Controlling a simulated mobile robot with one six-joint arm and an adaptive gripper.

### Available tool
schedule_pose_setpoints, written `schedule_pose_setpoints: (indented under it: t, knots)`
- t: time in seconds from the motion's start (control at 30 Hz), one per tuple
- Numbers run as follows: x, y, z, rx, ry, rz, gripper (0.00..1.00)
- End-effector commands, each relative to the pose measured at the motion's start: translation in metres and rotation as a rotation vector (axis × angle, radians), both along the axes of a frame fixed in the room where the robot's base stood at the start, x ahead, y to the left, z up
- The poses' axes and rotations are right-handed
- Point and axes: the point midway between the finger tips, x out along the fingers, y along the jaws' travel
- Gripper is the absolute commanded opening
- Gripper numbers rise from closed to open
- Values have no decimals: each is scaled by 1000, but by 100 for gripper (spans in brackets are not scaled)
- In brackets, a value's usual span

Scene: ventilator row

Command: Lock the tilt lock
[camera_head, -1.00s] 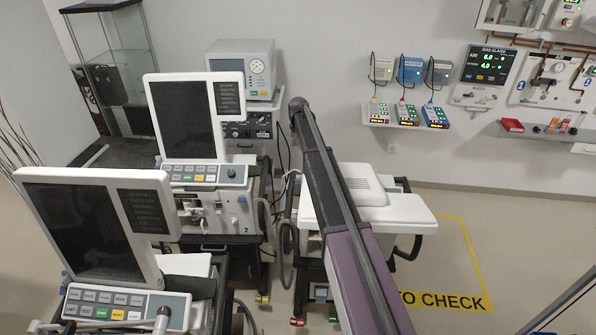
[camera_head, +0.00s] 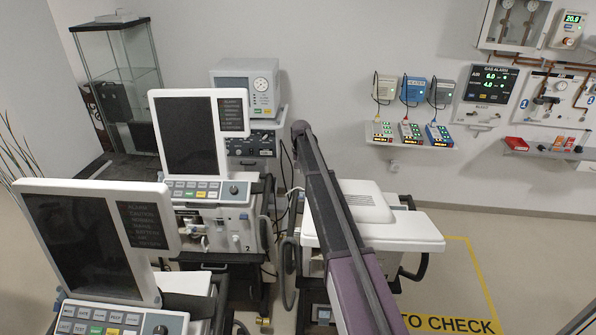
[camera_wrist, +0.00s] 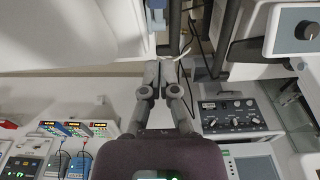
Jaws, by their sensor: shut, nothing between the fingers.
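Two ventilators with tilted screens stand at the left of the head view: the near one (camera_head: 82,240) and the back one, marked 2 (camera_head: 190,135). I cannot make out a tilt lock for certain on either. My gripper (camera_wrist: 160,92) shows in the wrist view with its two grey fingers together and nothing between them. A small blue-grey part (camera_wrist: 156,14) lies just beyond the fingertips in that picture; I cannot tell what it is or whether they touch. In the head view my arm hides whatever is behind it, and the gripper does not show.
A white-topped cart (camera_head: 400,232) stands right of the back ventilator, partly behind my arm. A grey unit with a gauge (camera_head: 246,88) stands behind. A wall shelf (camera_head: 425,143) holds several small devices. Yellow floor marking (camera_head: 450,324) borders open floor at the right.

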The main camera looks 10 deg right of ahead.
Motion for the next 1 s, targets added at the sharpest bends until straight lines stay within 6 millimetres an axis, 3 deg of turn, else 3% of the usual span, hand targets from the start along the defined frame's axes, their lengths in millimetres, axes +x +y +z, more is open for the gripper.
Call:
schedule_pose_setpoints:
  t: [1.0]
  knots:
    - [3,1,-81,0,0,3,0]
